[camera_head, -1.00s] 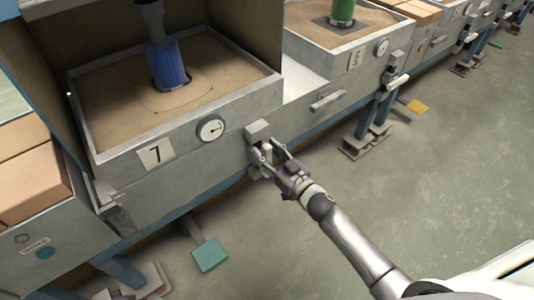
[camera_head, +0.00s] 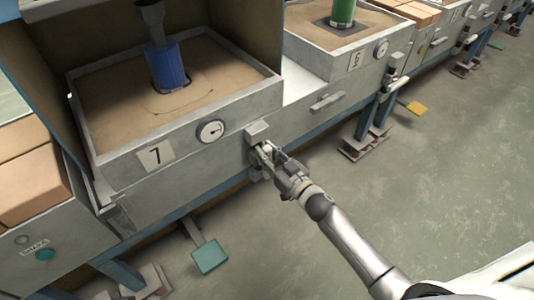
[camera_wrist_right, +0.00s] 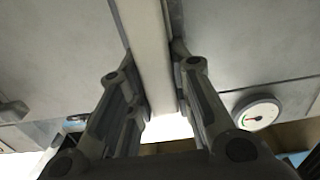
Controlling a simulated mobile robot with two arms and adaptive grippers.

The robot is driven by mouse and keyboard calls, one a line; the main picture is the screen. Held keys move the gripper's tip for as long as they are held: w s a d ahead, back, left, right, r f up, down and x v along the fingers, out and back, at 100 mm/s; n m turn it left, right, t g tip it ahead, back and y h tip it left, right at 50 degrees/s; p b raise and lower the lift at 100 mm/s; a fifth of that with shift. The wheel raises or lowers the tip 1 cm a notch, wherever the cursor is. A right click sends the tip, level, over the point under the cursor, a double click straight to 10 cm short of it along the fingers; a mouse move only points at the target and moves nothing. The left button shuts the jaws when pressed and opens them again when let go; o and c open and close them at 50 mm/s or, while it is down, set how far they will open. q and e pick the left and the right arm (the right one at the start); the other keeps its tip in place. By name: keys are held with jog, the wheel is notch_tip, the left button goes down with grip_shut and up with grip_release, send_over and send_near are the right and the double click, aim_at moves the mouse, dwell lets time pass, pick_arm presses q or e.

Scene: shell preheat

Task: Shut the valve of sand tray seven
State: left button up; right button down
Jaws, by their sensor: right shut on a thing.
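Sand tray seven (camera_head: 205,155) is the grey box with the number 7 plate (camera_head: 155,155) and a round gauge (camera_head: 211,130) on its front. Its valve (camera_head: 257,131) is a grey fitting on the front, right of the gauge, partly hidden by my gripper. My right gripper (camera_head: 265,151) is at this valve, shut on its handle. In the right wrist view the pale, straight valve handle (camera_wrist_right: 148,45) runs between the two fingers (camera_wrist_right: 155,85), which press on it from both sides. My left gripper is not in view.
A blue cylinder (camera_head: 167,66) stands in the tray's sand. Tray 6 (camera_head: 330,65), with its own gauge and handle, is to the right. A teal pedal (camera_head: 209,256) sticks out below tray seven. Open floor (camera_head: 430,190) lies to the right.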

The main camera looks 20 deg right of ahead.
jog(key=shift+r+m, duration=0.1)
jog(key=shift+m, duration=0.2)
jog(key=m+p, duration=0.1)
jog(key=d+m+p, duration=0.1)
jog(key=shift+w+p, duration=0.2)
jog(key=shift+p, duration=0.1)
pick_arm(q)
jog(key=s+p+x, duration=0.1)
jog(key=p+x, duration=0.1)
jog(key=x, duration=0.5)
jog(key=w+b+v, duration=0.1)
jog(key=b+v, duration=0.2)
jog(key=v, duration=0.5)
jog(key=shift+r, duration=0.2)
pick_arm(e)
jog(key=d+f+m, duration=0.1)
jog(key=m, duration=0.4)
jog(key=d+f+m, duration=0.1)
jog(key=f+m, duration=0.1)
jog(key=m, duration=0.3)
jog(key=w+d+f+m, duration=0.1)
jog(key=m, duration=0.4)
jog(key=shift+f, duration=0.25)
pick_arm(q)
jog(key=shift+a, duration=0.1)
pick_arm(e)
jog(key=shift+m, duration=0.3)
jog(key=c, duration=1.3)
grip_release()
